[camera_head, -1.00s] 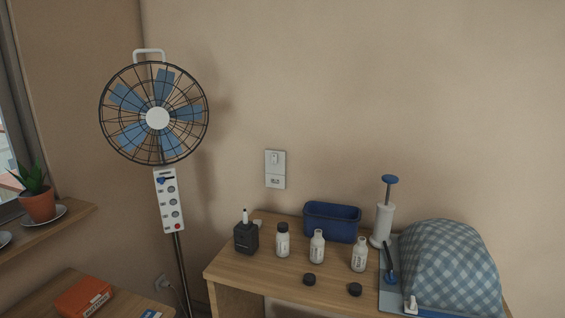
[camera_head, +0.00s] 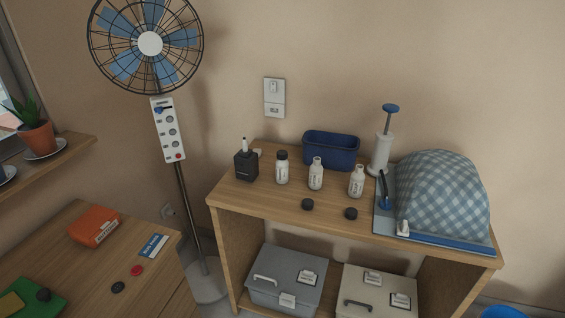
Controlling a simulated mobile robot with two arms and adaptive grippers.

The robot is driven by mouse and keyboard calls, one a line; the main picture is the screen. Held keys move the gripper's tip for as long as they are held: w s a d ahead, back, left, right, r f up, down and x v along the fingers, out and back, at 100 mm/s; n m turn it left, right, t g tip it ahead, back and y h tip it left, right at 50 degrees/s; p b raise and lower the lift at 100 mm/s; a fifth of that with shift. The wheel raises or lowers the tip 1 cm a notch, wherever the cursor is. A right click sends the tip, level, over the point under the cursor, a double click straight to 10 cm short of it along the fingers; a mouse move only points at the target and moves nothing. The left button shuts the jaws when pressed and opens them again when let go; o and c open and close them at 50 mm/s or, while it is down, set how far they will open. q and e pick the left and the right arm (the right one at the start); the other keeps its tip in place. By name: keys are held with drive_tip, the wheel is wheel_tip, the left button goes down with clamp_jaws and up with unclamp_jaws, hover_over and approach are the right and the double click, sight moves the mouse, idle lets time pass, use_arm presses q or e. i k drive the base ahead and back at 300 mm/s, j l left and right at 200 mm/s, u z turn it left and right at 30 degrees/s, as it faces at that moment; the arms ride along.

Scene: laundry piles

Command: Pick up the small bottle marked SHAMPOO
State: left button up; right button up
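Three small white bottles stand upright in a row on the wooden shelf unit's top. The left bottle (camera_head: 282,168) wears a black cap. The middle bottle (camera_head: 316,174) and the right bottle (camera_head: 357,181) are uncapped. Each has a label with dark print, too small to read, so I cannot tell which is marked SHAMPOO. Neither of my grippers is in view.
A black box-like container (camera_head: 246,165) stands left of the bottles, a blue bin (camera_head: 331,152) behind. A white pump dispenser (camera_head: 380,154) and a checkered dome cover (camera_head: 438,194) are at right. Lidded boxes (camera_head: 287,277) sit below. A fan (camera_head: 150,44) and low table (camera_head: 84,246) are left.

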sight(281, 167)
drive_tip(key=i+l+u, duration=0.15)
drive_tip(key=i+l, duration=0.15)
drive_tip(key=i+l+u, duration=0.2)
drive_tip(key=l, duration=0.2)
drive_tip(key=i+l+u, duration=0.15)
drive_tip(key=i+l, duration=0.15)
drive_tip(key=l, duration=0.1)
